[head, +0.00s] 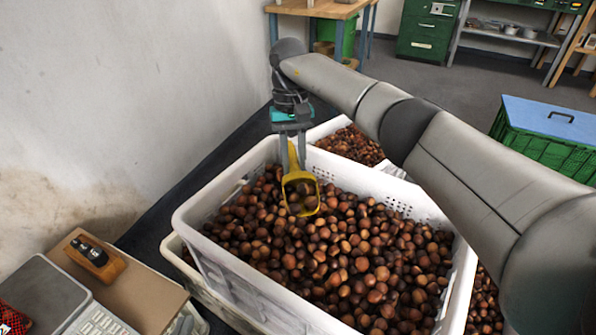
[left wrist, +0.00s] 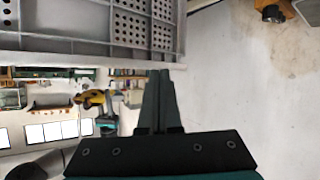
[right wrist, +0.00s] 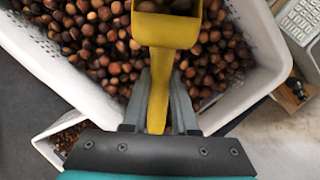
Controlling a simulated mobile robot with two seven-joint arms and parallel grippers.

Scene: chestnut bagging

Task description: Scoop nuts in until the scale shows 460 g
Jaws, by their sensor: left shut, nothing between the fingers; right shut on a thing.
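My right gripper (head: 291,140) is shut on the handle of a yellow scoop (head: 300,181), at the far left part of a white crate (head: 215,250) full of brown nuts (head: 335,250). The scoop (right wrist: 165,30) also shows in the right wrist view, with some nuts in its bowl. The scoop is at the heap; I cannot tell how deep. My left gripper (left wrist: 158,100) is shut and empty in its wrist view, outside the head view. The scale's grey plate (head: 42,292) and keypad (head: 100,322) are at lower left. No weight reading is visible. A red mesh bag (head: 12,318) lies partly cut off on the plate.
A brown board (head: 130,290) with a dark object in a wooden holder (head: 95,257) is beside the scale. Another nut crate (head: 345,145) stands behind. A green crate with a blue lid (head: 548,120) is at right. A wall closes the left side.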

